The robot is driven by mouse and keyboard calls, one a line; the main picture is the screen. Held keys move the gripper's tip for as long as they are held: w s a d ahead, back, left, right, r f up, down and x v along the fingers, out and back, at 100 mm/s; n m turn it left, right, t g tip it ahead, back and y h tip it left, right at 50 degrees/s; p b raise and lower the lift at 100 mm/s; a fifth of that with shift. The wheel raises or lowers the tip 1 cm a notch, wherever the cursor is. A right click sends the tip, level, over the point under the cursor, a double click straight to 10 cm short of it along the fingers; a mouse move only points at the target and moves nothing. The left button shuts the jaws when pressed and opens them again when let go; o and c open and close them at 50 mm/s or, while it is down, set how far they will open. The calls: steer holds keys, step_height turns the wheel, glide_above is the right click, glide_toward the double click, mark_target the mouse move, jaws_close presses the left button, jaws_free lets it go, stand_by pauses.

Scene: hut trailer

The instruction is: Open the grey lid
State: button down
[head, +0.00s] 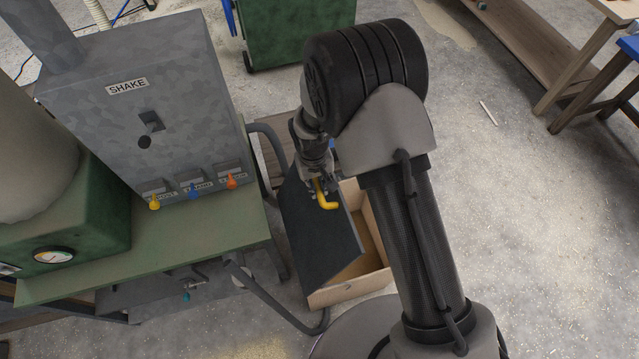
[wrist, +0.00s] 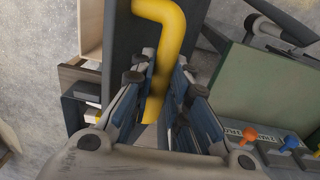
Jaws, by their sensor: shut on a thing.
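The dark grey lid (head: 315,238) stands tilted up over a wooden box (head: 348,289), leaning to the left in the head view. Part of the box's inside shows to the right of it. A yellow handle (head: 329,204) is on the lid. My gripper (head: 321,190) is shut on this handle. In the wrist view, the fingers of my gripper (wrist: 158,78) sit on both sides of the bent yellow handle (wrist: 172,42). The dark lid (wrist: 119,45) runs beside it. The lid's hinge edge cannot be made out.
A grey SHAKE panel (head: 115,120) with coloured knobs stands on a green bench (head: 130,265) at the left. A curved grey pipe (head: 270,296) runs close to the lid's left side. A wooden bench (head: 535,45) is at the far right. Open floor (head: 545,220) lies right of the box.

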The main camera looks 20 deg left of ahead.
steer(key=shift+s+d+f, duration=0.1)
steer(key=shift+s+f, duration=0.15)
steer(key=shift+f, duration=0.05)
steer(key=c, duration=2)
jaws_free()
steer(key=o, duration=0.3)
steer(key=shift+w+a, duration=0.15)
steer(key=shift+a, duration=0.05)
steer(key=shift+o, duration=0.8)
steer(key=shift+r, duration=0.15)
steer(key=shift+w, duration=0.1)
step_height(320, 180, up, 12)
steer(key=shift+s+a, duration=0.2)
steer(key=shift+a, duration=0.05)
